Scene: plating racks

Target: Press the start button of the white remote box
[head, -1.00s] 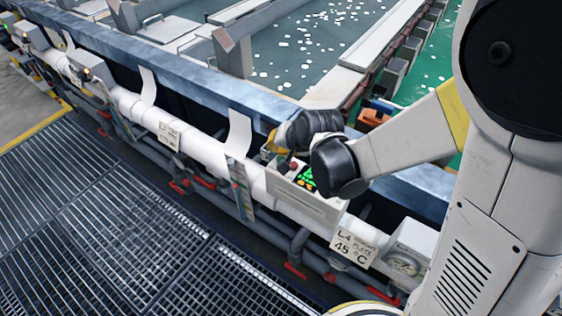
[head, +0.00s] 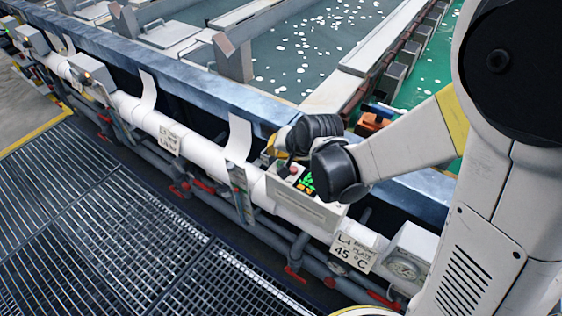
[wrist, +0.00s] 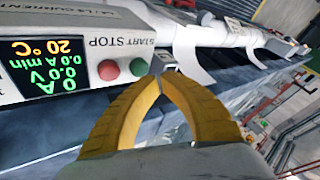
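The white remote box (wrist: 60,20) fills the upper left of the wrist view, with a lit display (wrist: 45,65), a red button (wrist: 108,70) by the word STOP and a green start button (wrist: 138,66) by the word START. In the head view the box (head: 310,208) sits on the white pipe along the tank. My gripper (wrist: 163,78) has yellow fingers with their tips together and nothing between them. The tips appear just right of the green button in the wrist view; I cannot tell whether they touch the box. In the head view my gripper (head: 280,152) is beside the box's upper left end, partly hidden by my wrist.
The tank's blue rim (head: 200,85) runs behind the pipe. White flaps (head: 238,137) stand up from the pipe left of the box. A gauge box (head: 408,255) and an L4 sign (head: 353,250) are to its right. Grating floor (head: 110,220) is open in front.

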